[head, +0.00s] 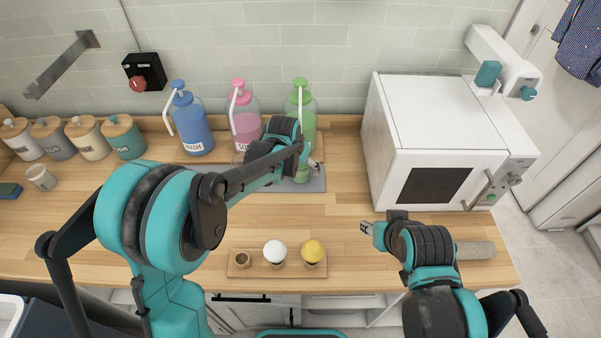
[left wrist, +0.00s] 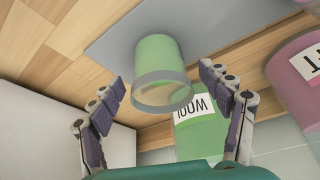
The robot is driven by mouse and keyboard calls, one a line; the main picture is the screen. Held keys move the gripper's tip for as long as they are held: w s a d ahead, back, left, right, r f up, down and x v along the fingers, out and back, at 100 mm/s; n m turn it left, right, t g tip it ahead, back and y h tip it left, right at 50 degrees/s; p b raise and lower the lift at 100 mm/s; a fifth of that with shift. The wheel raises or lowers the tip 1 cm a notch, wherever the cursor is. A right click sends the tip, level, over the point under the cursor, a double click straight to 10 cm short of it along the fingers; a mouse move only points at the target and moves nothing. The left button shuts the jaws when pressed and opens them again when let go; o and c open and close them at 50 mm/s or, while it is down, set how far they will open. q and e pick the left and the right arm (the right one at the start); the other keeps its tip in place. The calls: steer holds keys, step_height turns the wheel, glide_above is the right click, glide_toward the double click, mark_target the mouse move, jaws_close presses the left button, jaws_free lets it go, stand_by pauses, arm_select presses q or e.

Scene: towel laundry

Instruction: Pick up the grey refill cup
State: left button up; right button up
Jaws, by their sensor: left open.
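A cup (left wrist: 155,60) with a green body and a grey rim stands on the grey mat (left wrist: 120,30) in the left wrist view. In the head view its green side (head: 302,174) shows just below the green bottle, partly behind my left arm. My left gripper (left wrist: 160,85) is open, its fingers on either side of the cup's rim, with gaps showing. In the head view my left gripper (head: 314,162) is small and partly hidden by its own arm. My right gripper (head: 367,228) is over the counter, left of its wrist; its jaw opening is unclear.
Blue (head: 191,122), pink (head: 244,118) and green (head: 308,112) pump bottles stand close behind the mat. A white microwave (head: 430,115) is right. A pale cup (head: 41,177) and lidded jars are left. A small wooden tray (head: 240,270) lies in front.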

arm_select(q)
steer(key=shift+x, duration=0.9)
steer(key=shift+r, duration=0.1)
steer(key=shift+c, duration=0.9)
steer(key=c, duration=1)
steer(key=shift+s+a+r, duration=0.15)
steer(key=shift+s+r, duration=0.2)
steer(key=shift+r, duration=0.05)
steer(key=shift+s+a+r+p, duration=0.55)
steer(key=shift+s+a+r, duration=0.5)
steer(key=shift+s, duration=1)
steer(key=shift+s+a+r+p, duration=0.65)
steer(key=shift+s+r, duration=0.65)
steer(key=shift+s, duration=0.75)
steer(key=shift+s+a+r+p, duration=0.5)
steer(key=shift+s+a+r, duration=0.55)
steer(key=shift+s, duration=0.95)
